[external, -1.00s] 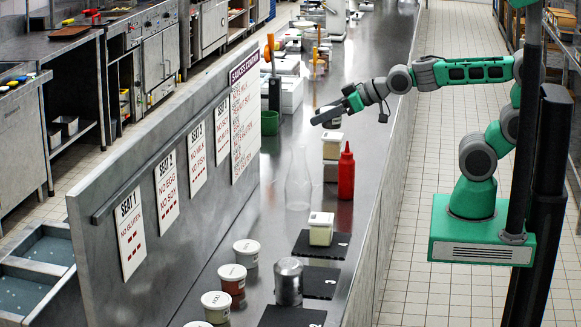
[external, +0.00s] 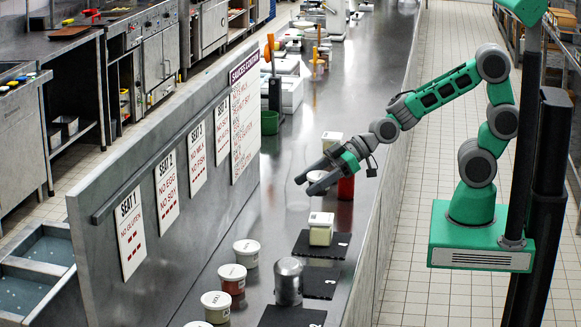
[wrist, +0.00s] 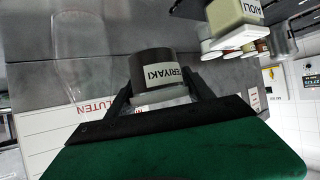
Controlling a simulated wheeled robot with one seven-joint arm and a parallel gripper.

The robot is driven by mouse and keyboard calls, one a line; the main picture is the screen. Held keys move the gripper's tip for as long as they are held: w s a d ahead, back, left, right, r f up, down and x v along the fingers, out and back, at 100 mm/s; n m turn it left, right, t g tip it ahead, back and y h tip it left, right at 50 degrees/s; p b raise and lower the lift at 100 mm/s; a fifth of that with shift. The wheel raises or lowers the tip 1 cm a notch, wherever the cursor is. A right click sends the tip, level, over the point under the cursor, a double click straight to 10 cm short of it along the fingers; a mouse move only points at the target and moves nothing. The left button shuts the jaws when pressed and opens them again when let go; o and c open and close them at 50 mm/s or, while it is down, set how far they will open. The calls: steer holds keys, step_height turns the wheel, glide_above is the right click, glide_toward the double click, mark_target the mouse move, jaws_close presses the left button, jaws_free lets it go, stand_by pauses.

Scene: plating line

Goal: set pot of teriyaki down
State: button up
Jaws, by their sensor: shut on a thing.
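The pot of teriyaki (wrist: 152,65) is dark with a white label, which reads upside down in the wrist view. My gripper (wrist: 155,88) is shut on it, one finger on each side.
A pale aioli pot (wrist: 235,18) stands nearby. A pale pot (external: 320,232) sits on a dark numbered mat (external: 339,245). A clear bottle (wrist: 78,50) stands close to my gripper.

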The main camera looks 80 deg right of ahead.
step_height(320, 180, down, 8)
stand_by(0.4)
steer(key=shift+f+b, duration=0.25)
steer(key=shift+b, duration=0.1)
steer(key=o, duration=1.2)
steer(key=shift+r, duration=0.1)
steer(key=shift+c, duration=0.2)
steer(key=shift+r+p, duration=0.15)
steer(key=shift+p, duration=0.15)
steer(key=shift+s+d+r, duration=0.1)
steer(key=shift+d+r, duration=0.05)
steer(key=shift+r, duration=0.05)
steer(key=v, duration=1.1)
steer(key=shift+f, duration=0.15)
steer(key=shift+s+d, duration=0.15)
steer(key=shift+s, duration=0.05)
steer(key=shift+c, duration=0.5)
